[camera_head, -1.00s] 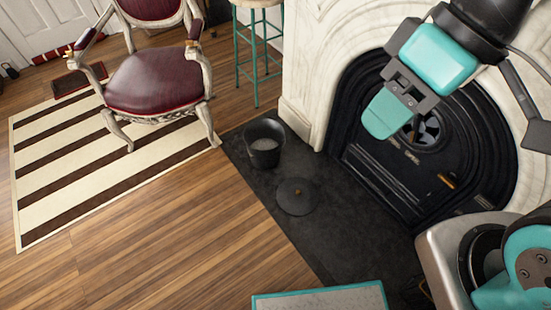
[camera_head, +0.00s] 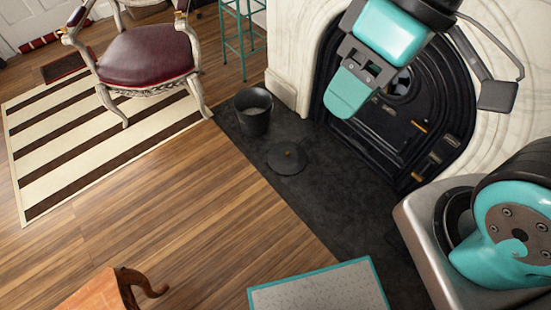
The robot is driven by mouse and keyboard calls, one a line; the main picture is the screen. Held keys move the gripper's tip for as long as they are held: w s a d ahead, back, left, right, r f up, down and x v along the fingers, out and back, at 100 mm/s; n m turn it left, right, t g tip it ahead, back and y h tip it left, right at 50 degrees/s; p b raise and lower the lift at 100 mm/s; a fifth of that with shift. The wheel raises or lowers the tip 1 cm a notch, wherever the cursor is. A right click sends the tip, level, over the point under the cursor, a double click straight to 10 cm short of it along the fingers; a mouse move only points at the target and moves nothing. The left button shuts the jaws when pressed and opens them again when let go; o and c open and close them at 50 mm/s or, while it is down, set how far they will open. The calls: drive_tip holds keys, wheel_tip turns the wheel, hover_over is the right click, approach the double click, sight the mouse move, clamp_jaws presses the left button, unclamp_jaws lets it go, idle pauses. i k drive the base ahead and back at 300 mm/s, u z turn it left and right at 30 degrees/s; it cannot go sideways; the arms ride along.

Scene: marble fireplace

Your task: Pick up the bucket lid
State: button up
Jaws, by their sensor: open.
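The bucket lid (camera_head: 288,160) is a dark round disc with a small brownish knob in the middle. It lies flat on the dark hearth slab (camera_head: 330,195). The black bucket (camera_head: 253,112) stands upright and uncovered just behind and left of the lid, with greyish contents showing inside. My gripper (camera_head: 346,94) is teal and dark grey, up in front of the fireplace, above and right of the lid in the picture and apart from it. It is open, and nothing shows between its fingers.
The black fireplace (camera_head: 385,125) with marble surround (camera_head: 285,95) stands behind. A maroon chair (camera_head: 146,54) is on a striped rug (camera_head: 60,160); a teal stool (camera_head: 239,35) is behind the bucket. A wooden piece of furniture (camera_head: 105,290) shows at lower left.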

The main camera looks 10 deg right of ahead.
sight(285, 157)
drive_tip(key=u, duration=0.15)
drive_tip(key=i, duration=1.35)
drive_tip(key=z, duration=0.5)
